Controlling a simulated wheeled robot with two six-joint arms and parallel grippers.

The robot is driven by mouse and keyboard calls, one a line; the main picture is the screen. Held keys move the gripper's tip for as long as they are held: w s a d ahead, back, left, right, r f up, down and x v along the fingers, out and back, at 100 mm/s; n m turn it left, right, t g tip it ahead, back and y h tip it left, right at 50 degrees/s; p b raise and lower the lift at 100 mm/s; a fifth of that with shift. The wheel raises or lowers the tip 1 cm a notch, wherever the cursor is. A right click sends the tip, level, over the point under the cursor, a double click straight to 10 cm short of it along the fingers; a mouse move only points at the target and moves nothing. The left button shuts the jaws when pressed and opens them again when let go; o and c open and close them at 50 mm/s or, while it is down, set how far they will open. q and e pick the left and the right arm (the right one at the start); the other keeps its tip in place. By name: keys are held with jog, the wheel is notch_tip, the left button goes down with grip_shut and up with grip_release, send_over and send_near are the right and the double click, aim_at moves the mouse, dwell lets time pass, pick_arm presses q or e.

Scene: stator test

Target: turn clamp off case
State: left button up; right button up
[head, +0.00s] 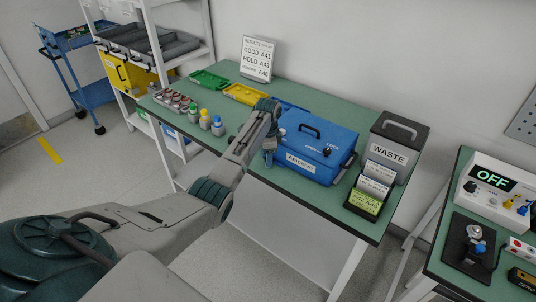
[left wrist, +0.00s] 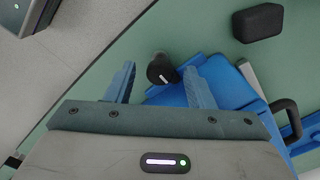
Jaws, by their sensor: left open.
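The blue case (head: 318,149) stands on the green table with a black handle on top and a white label on its front. A black knob, which looks like the clamp (left wrist: 161,68), is at the case's edge in the left wrist view. Another dark knob (head: 327,152) shows on the case's front in the head view. My left gripper (head: 268,160) is at the case's left end, pointing down. Its two fingers (left wrist: 158,82) are open, with the clamp between and just beyond their tips; contact cannot be told. My right gripper is out of view.
A grey waste bin (head: 396,148) and a card holder (head: 368,196) stand right of the case. Green and yellow trays (head: 243,94) and several small bottles (head: 205,120) are to its left. A black block (left wrist: 258,23) lies near the case.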

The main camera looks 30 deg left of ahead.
pick_arm(q)
jog(key=c, duration=1)
